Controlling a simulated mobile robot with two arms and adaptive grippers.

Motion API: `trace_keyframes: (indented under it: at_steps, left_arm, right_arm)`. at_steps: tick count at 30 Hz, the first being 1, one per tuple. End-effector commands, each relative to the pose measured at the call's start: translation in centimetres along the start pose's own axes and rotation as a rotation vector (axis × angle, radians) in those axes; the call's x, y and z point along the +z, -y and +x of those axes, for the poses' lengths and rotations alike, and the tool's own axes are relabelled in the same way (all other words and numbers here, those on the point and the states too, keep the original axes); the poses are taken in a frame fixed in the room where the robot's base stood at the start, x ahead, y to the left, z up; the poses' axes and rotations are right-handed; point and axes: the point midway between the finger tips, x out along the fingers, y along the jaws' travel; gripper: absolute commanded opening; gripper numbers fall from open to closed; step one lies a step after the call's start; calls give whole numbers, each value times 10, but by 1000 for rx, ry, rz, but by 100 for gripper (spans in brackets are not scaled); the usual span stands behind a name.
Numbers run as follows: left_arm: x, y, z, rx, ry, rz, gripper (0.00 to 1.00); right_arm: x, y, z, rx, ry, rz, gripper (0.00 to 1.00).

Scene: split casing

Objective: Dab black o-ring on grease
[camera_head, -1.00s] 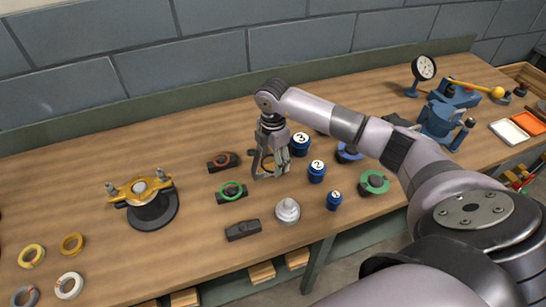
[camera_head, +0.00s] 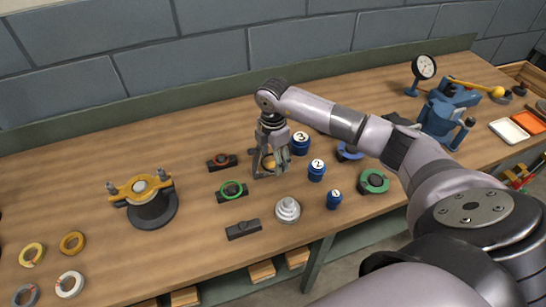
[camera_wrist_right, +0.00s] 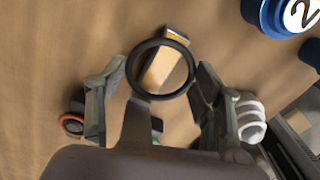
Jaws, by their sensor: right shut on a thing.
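My right gripper (camera_head: 269,168) is over the middle of the bench, pointing down. In the wrist view it (camera_wrist_right: 161,72) is shut on a black o-ring (camera_wrist_right: 165,96), which lies flat between the two fingers. Through and behind the ring shows an amber block with a pale end (camera_wrist_right: 158,72), probably the grease. In the head view an amber patch (camera_head: 268,163) shows between the fingers. Whether the ring touches it cannot be told. The o-ring is not clearly visible in the head view. My left gripper is not in view.
Blue numbered pots (camera_head: 317,171) stand close on the right. A stepped silver cone (camera_head: 288,209) and a dark block (camera_head: 243,229) are in front. Holders with a green ring (camera_head: 232,190) and an orange ring (camera_head: 222,161) lie left. A yellow-clamped casing (camera_head: 151,207) stands further left.

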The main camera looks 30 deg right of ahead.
Motion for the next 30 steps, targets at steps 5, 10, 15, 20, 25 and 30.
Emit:
trace_keyframes:
  at_steps: [5, 10, 15, 20, 25, 30]
  left_arm:
    - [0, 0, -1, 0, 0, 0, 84]
    - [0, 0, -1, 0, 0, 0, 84]
    - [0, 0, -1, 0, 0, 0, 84]
    - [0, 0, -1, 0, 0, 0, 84]
    - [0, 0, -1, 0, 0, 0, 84]
    - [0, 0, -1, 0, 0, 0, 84]
  right_arm:
    - [0, 0, 0, 0, 0, 0, 48]
    - [0, 0, 0, 0, 0, 0, 48]
    - [0, 0, 0, 0, 0, 0, 71]
    - [0, 0, 0, 0, 0, 0, 82]
    - [0, 0, 0, 0, 0, 0, 84]
    - [0, 0, -1, 0, 0, 0, 84]
